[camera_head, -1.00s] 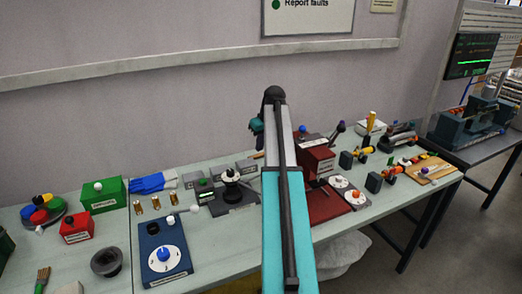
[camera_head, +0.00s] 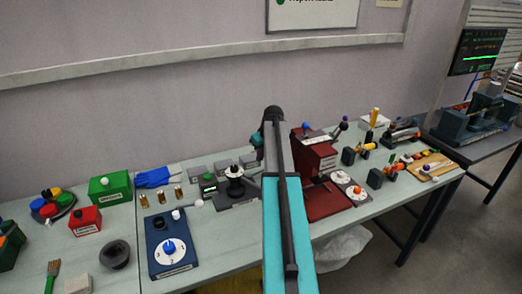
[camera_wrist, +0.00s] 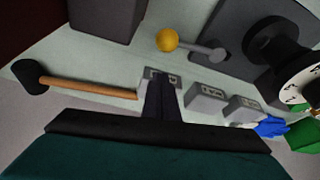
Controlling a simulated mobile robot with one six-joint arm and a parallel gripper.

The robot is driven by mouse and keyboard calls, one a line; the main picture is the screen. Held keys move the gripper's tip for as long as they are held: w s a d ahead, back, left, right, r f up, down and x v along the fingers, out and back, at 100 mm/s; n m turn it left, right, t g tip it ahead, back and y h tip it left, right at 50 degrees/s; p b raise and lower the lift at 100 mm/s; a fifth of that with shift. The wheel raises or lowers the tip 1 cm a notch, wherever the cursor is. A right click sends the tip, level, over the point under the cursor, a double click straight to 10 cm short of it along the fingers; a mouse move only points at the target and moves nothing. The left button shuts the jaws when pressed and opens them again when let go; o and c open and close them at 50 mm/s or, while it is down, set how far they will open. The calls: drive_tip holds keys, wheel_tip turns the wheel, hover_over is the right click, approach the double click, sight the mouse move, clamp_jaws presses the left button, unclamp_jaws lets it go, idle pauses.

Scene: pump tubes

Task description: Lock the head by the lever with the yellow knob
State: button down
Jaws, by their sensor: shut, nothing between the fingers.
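The yellow knob (camera_wrist: 167,40) shows in the wrist view near the top middle. It sits beside a short grey lever (camera_wrist: 206,52) that reaches toward a dark grey base plate (camera_wrist: 226,28). A black round head with a white numbered face (camera_wrist: 300,83) stands on that plate at the right. My gripper (camera_wrist: 160,76) is shut and empty. In the picture its fingertips lie below the yellow knob, apart from it. In the head view the black head (camera_head: 235,184) stands left of my arm; my arm hides the fingers and the yellow knob.
A hammer with a wooden handle (camera_wrist: 85,87) lies left of my fingers in the wrist view. Small grey blocks (camera_wrist: 206,100) stand to the right. The red machine (camera_head: 310,154) is close to the right of my arm, and a blue dial box (camera_head: 170,245) stands to the left.

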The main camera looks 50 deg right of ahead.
drive_tip(key=shift+s+a+f+p, duration=0.1)
drive_tip(key=shift+s+a+p, duration=0.15)
drive_tip(key=shift+s, duration=0.55)
drive_tip(key=shift+s+a+f+p, duration=0.1)
drive_tip(key=shift+s+p, duration=0.2)
drive_tip(key=shift+s, duration=0.5)
drive_tip(key=shift+d, duration=0.2)
drive_tip(key=shift+s+a, duration=0.1)
